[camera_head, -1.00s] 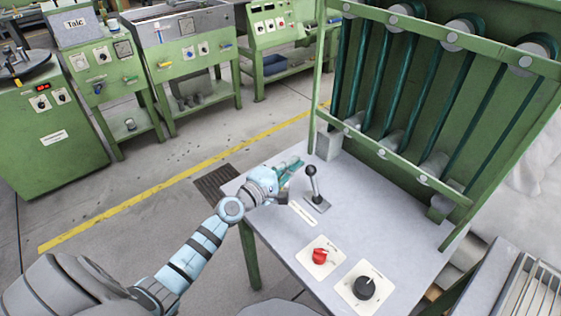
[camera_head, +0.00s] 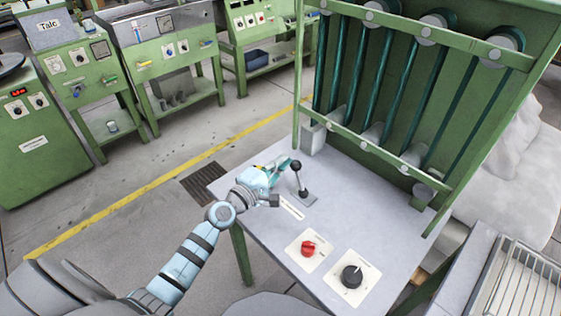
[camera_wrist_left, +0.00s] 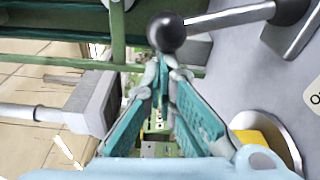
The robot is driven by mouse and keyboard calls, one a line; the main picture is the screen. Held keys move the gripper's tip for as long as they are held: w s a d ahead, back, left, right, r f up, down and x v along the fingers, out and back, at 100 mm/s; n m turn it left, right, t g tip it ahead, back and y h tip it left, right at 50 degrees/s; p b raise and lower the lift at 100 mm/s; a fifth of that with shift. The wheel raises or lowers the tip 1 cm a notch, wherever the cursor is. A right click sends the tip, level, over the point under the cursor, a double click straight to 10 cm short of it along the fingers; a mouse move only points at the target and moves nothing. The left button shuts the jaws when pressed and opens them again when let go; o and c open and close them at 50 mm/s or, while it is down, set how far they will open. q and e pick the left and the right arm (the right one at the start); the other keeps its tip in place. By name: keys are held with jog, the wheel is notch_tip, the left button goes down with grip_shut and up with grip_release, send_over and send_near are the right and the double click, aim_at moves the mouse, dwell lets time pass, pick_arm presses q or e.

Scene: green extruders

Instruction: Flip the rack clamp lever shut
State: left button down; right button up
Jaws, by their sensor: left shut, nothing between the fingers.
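The clamp lever is a grey metal stick with a black ball knob (camera_head: 296,164), on a small grey base plate (camera_head: 304,199) on the table. It stands nearly upright in the head view. My left gripper (camera_head: 283,162), with teal finger pads, is just left of the knob. In the left wrist view, the closed fingertips (camera_wrist_left: 162,62) are just below the black knob (camera_wrist_left: 166,32); whether they touch it I cannot tell. The fingers hold nothing. My right gripper is not in view.
The grey tabletop (camera_head: 250,205) also carries a red knob (camera_head: 308,248) and a black dial (camera_head: 352,275). A green rack with dark tubes (camera_head: 370,80) stands behind the lever. A grey block (camera_head: 312,138) sits at its left corner. Open floor lies left of the table.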

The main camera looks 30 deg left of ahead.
pick_arm(q)
jog(key=shift+d+r, duration=0.1)
jog(key=s+d+r+m+t+b, duration=0.1)
jog(key=s+d+r+m+b, duration=0.1)
jog(key=d+m, duration=0.5)
jog(key=shift+s+d+m+h+b, duration=0.2)
jog(key=shift+s+m+h+b, duration=0.2)
jog(key=shift+m+b, duration=0.45)
jog(key=shift+w+r, duration=0.1)
jog(key=shift+r, duration=0.05)
jog(key=s+a+r+p, duration=0.1)
jog(key=s+a+p, duration=0.1)
jog(key=s+a, duration=0.3)
jog(key=v, duration=0.3)
jog(key=shift+d+r, duration=0.2)
jog(key=shift+d, duration=0.15)
